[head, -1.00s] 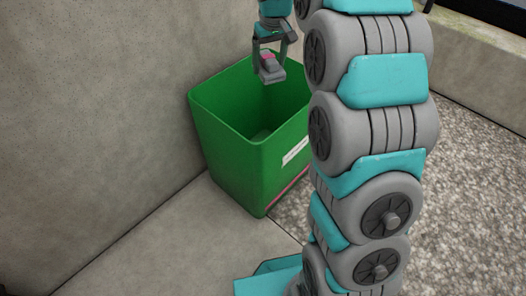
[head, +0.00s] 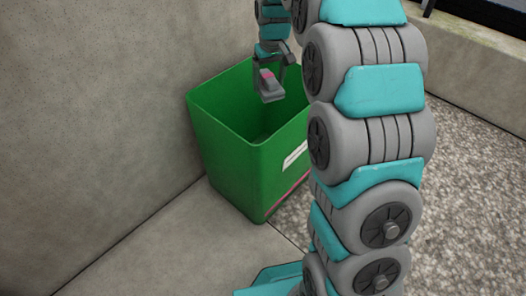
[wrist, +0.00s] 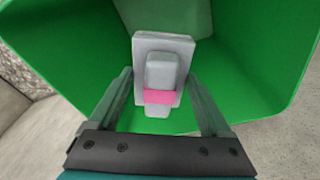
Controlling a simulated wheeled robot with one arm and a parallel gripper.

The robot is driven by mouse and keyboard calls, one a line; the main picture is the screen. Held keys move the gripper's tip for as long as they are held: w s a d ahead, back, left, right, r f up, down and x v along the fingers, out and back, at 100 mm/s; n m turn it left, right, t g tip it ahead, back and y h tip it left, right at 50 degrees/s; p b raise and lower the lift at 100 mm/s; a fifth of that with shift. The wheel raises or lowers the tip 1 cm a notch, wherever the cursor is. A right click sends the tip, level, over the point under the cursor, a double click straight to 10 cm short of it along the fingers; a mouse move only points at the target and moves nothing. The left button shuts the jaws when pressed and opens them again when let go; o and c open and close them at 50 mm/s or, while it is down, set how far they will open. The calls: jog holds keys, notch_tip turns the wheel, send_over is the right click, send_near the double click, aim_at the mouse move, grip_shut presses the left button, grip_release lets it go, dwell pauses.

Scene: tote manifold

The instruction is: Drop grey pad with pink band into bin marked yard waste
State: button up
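The grey pad with a pink band (head: 269,91) is between the fingers of my gripper (head: 270,84), over the opening of the green bin (head: 228,153). In the wrist view the fingertips of my gripper (wrist: 161,74) meet both sides of the pad (wrist: 181,45), with the pink band facing the camera. The green walls of the bin (wrist: 245,60) surround it there. The bin has a white label on its front, partly hidden by my arm; its writing is too small to read.
A concrete wall (head: 90,100) stands close behind and left of the bin. Smooth paving (head: 170,245) lies in front, and speckled gravel-like ground (head: 465,190) is on the right. My arm covers the bin's right side.

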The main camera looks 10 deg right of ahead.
jog(key=shift+o, duration=1.2)
